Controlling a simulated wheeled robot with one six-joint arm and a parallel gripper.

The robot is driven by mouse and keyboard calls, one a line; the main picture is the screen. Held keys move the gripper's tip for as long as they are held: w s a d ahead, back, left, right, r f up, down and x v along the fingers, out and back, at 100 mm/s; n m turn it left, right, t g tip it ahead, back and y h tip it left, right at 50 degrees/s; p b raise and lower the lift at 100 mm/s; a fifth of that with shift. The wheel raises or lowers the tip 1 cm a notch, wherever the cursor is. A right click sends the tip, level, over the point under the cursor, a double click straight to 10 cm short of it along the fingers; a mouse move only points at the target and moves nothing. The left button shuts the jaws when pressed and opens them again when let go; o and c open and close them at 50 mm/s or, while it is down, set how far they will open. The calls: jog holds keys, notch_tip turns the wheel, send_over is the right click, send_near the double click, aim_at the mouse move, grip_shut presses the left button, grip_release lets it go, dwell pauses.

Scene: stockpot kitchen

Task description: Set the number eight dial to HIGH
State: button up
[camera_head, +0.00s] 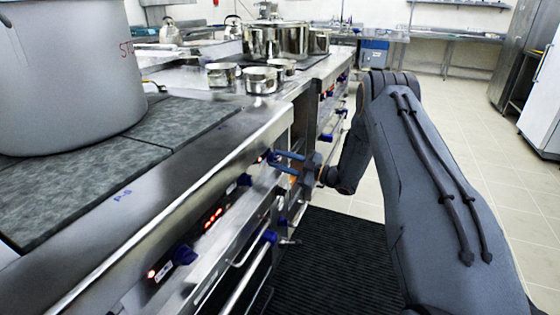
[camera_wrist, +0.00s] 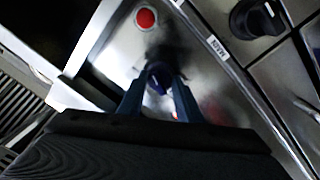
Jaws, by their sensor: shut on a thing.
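My gripper (camera_wrist: 158,88) is shut on a dark blue dial (camera_wrist: 157,70) on the steel front panel, one finger on each side of it. In the head view my gripper (camera_head: 271,159) reaches the stove's front from the right, and its blue fingers hide most of that dial. The dial's number and pointer setting cannot be read. Two other blue dials sit nearer on the same panel, one close by (camera_head: 243,180) and one lower left (camera_head: 184,255).
A large grey stockpot (camera_head: 70,80) stands on the dark cooktop (camera_head: 95,185) at left. Several small steel pots stand farther back. Oven handles (camera_head: 250,245) stick out below the panel. A black dial (camera_wrist: 258,18) and a red round light (camera_wrist: 146,18) show in the wrist view.

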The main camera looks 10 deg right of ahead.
jog(key=m, duration=0.6)
jog(key=shift+r+h, duration=0.1)
jog(key=shift+h, duration=0.3)
jog(key=m+p, duration=0.1)
jog(key=m, duration=0.4)
jog(key=shift+s+m, duration=0.1)
jog(key=shift+m, duration=0.2)
jog(key=m, duration=0.5)
jog(key=shift+r+h, duration=0.1)
jog(key=shift+h, duration=0.3)
jog(key=m, duration=0.5)
jog(key=shift+p, duration=0.35)
jog(key=shift+m, duration=0.3)
jog(key=o, duration=1)
jog(key=shift+o, duration=0.2)
